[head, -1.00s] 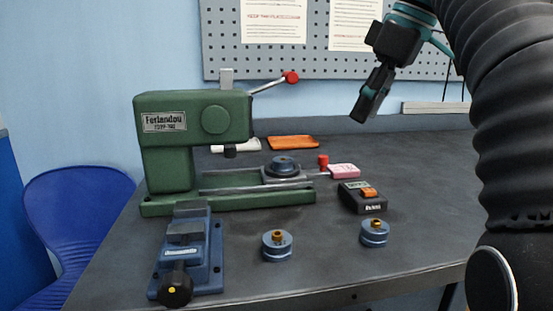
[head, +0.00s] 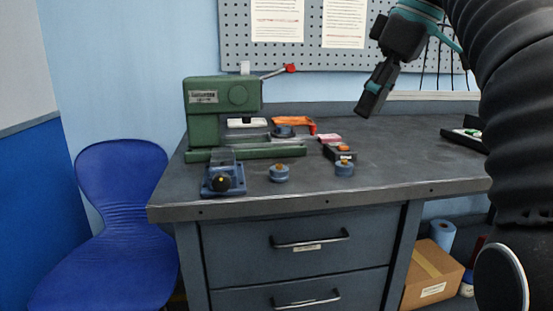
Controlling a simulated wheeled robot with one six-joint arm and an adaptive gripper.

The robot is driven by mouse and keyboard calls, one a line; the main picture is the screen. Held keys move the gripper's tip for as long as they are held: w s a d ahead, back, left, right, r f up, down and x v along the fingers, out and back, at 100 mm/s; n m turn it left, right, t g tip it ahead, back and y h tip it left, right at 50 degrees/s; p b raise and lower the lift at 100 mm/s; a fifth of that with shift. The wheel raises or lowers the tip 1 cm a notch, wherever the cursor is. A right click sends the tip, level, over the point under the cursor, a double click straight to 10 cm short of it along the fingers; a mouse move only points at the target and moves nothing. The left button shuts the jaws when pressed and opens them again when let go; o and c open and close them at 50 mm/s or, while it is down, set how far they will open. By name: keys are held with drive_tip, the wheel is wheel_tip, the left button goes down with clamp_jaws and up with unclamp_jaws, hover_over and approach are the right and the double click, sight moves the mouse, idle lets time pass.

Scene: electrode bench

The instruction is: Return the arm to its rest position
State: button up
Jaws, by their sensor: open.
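My gripper (head: 370,101) hangs in the air in the upper right of the head view, pointing down and to the left. It is open, and I see nothing between its fingers. It is in front of the pegboard and the bench's back edge, apart from everything on the bench. My thick dark ribbed arm fills the right side of the view and hides part of the bench's right end.
The grey bench (head: 420,163) carries a green press (head: 204,128), a blue vise (head: 223,180), two blue round holders (head: 279,173) (head: 345,168) and a dark device (head: 339,152). A blue chair (head: 122,200) stands left. A cardboard box (head: 432,272) is below right. The bench's right half is mostly clear.

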drive_tip(key=w+d+f+m+t, duration=0.1)
drive_tip(key=w+d+f+m, duration=0.1)
drive_tip(key=w+f+m, duration=0.35)
wheel_tip(320, 180, down, 10)
drive_tip(key=s+d+m+t+h, duration=0.1)
drive_tip(key=m+h, duration=0.1)
drive_tip(key=m, duration=0.2)
drive_tip(key=s+a+f+m+t+h, duration=0.1)
drive_tip(key=s+a+f, duration=0.1)
drive_tip(key=s+f, duration=1.8)
drive_tip(key=shift+s+a+f+h, duration=0.25)
drive_tip(key=shift+s+h, duration=0.05)
drive_tip(key=shift+s, duration=0.35)
drive_tip(key=shift+m, duration=0.25)
